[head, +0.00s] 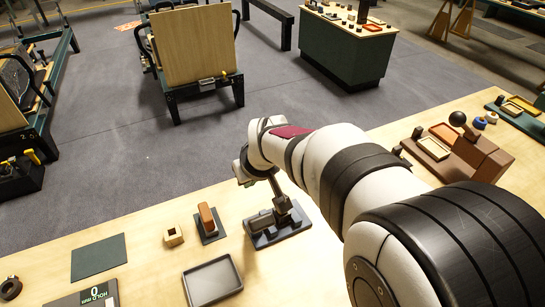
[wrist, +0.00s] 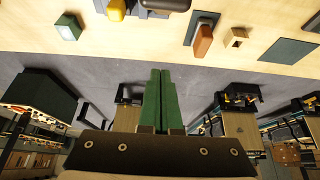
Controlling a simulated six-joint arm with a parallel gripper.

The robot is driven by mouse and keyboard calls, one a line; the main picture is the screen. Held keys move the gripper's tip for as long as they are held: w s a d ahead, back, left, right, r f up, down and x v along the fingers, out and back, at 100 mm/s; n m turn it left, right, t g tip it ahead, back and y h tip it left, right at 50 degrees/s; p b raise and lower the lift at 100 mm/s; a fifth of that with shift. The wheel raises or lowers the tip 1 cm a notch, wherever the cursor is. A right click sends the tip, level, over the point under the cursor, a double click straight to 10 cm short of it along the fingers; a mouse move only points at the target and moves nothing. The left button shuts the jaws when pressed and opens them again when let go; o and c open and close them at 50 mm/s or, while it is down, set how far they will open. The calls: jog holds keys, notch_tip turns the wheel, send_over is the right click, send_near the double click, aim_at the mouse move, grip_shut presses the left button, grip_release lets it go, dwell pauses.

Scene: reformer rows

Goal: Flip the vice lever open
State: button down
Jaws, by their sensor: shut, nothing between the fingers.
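The vice (head: 270,222) sits on a dark grey base plate on the bench, left of my arm in the head view. A grey bar, apparently its lever (head: 279,190), rises from the vice at a tilt towards my wrist; its upper end is partly hidden.
A brown block on a dark plate (head: 207,223), a small wooden box (head: 173,236), a green mat (head: 99,257) and a grey tray (head: 212,281) lie left of the vice.

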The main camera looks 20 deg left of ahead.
send_over(257, 223)
jog(key=s+d, duration=0.2)
jog(key=d, duration=0.2)
notch_tip(257, 223, down, 3)
jog(key=shift+s+a+f, duration=0.1)
jog(key=shift+a+f, duration=0.05)
jog(key=shift+f, duration=0.05)
